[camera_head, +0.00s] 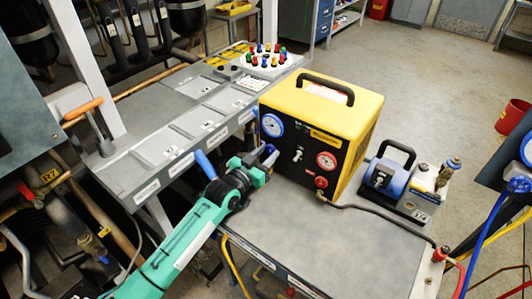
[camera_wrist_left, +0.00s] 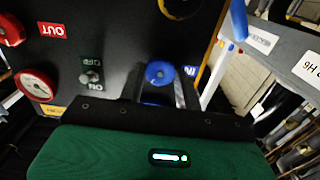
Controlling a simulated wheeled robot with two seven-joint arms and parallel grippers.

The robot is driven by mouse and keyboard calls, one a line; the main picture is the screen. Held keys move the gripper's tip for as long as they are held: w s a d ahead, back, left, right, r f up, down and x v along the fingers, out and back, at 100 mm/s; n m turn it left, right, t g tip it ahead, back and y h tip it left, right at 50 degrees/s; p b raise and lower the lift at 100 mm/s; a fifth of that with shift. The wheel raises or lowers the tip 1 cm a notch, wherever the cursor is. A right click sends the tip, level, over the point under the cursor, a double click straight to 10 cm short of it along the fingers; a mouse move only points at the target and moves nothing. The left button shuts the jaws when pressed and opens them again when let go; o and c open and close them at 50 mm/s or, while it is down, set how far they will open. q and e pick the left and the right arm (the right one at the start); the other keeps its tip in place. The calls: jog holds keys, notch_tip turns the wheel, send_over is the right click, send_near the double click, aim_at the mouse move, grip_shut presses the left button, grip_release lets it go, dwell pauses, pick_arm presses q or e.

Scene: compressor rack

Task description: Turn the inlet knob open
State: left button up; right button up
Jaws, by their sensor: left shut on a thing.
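The yellow compressor unit (camera_head: 352,108) stands on the grey bench, with a dark front panel. In the left wrist view, the blue inlet knob (camera_wrist_left: 160,73) is beside a blue IN label (camera_wrist_left: 190,71). My left gripper (camera_head: 264,157), on a green arm, reaches the lower left of the panel in the head view. It is shut on the inlet knob, and its fingers (camera_wrist_left: 163,92) sit around the knob in the wrist view. The knob is mostly hidden by the gripper in the head view. My right gripper is not in view.
The panel also has a red outlet knob (camera_head: 321,182), a red gauge (camera_head: 327,161), a blue gauge (camera_head: 272,125) and a toggle switch (camera_wrist_left: 90,76). A small blue device (camera_head: 387,178) stands to the right. A blue lever (camera_head: 206,165) is close to my left wrist.

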pick_arm(q)
jog(key=n, duration=0.6)
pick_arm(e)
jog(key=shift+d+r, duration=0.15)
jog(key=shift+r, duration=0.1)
pick_arm(q)
jog(key=shift+n, duration=0.3)
jog(key=o, duration=1)
jog(key=shift+s+a, duration=0.1)
jog(key=b+v, duration=0.1)
jog(key=v, duration=1.2)
jog(key=shift+s+a+b, duration=0.2)
jog(key=shift+s+b, duration=0.05)
jog(key=shift+b, duration=0.1)
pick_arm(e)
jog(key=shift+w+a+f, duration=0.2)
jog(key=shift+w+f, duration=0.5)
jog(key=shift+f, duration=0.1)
